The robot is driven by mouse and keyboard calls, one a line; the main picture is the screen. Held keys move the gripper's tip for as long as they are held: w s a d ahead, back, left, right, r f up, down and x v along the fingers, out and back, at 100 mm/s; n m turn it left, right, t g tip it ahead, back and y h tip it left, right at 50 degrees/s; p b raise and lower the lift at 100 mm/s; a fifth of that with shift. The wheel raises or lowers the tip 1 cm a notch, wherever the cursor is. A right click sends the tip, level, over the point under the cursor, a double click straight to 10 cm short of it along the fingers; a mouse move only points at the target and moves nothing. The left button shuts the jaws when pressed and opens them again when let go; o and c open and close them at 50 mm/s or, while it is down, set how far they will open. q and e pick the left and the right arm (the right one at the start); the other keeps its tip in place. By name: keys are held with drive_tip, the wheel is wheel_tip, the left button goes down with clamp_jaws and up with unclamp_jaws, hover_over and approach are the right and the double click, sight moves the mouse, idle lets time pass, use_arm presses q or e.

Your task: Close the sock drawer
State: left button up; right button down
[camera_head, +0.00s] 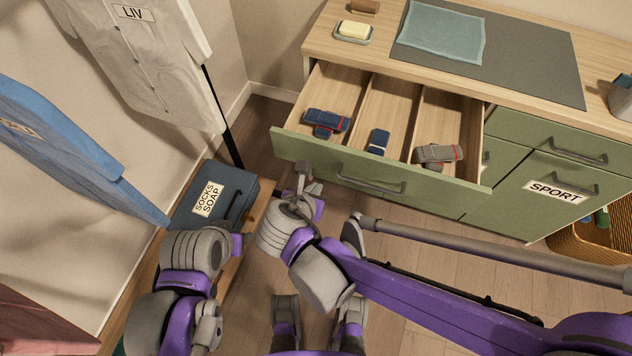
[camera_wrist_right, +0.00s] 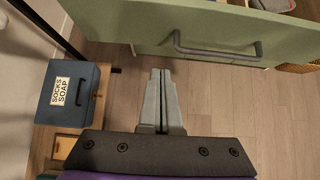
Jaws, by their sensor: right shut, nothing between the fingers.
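The sock drawer (camera_head: 408,172) stands pulled out of the green cabinet, with its front panel towards me and a grey bar handle (camera_head: 371,187) on it. Three wooden compartments hold rolled socks: navy with red (camera_head: 327,121) at left, dark blue (camera_head: 379,142) in the middle, grey with red (camera_head: 438,154) at right. My right gripper (camera_head: 303,172) is shut and empty, in front of the panel's left part, left of the handle. In the right wrist view its fingers (camera_wrist_right: 161,76) point at the front panel (camera_wrist_right: 130,22); contact is unclear.
A dark box labelled SOCKS SOAP (camera_head: 212,196) sits on a wooden bench at left. A white LIV shirt (camera_head: 140,70) and a blue garment (camera_head: 60,140) hang there. The cabinet top holds a soap dish (camera_head: 353,32) and a folded cloth (camera_head: 440,32).

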sight(331, 164)
drive_tip(key=x, duration=0.3)
drive_tip(key=w+r+b+x, duration=0.1)
drive_tip(key=x, duration=0.6)
drive_tip(key=shift+w+d+r+b, duration=0.15)
drive_tip(key=shift+w+d+b, duration=0.15)
drive_tip(key=shift+w+d, duration=0.1)
drive_tip(key=shift+w, duration=0.35)
drive_tip(key=w+d+b, duration=0.1)
drive_tip(key=w+d, duration=0.2)
drive_tip(key=w, duration=0.6)
drive_tip(key=w+d+b, duration=0.1)
drive_tip(key=w+d, duration=0.2)
drive_tip(key=w, duration=0.7)
drive_tip(key=w+d, duration=0.3)
drive_tip(key=w, duration=0.6)
drive_tip(key=shift+w+d+b, duration=0.15)
drive_tip(key=shift+w+b, duration=0.1)
drive_tip(key=shift+b, duration=0.15)
drive_tip(key=shift+w+d+r, duration=0.1)
drive_tip(key=shift+w+r, duration=0.05)
drive_tip(key=shift+w, duration=0.05)
drive_tip(key=shift+r, duration=0.1)
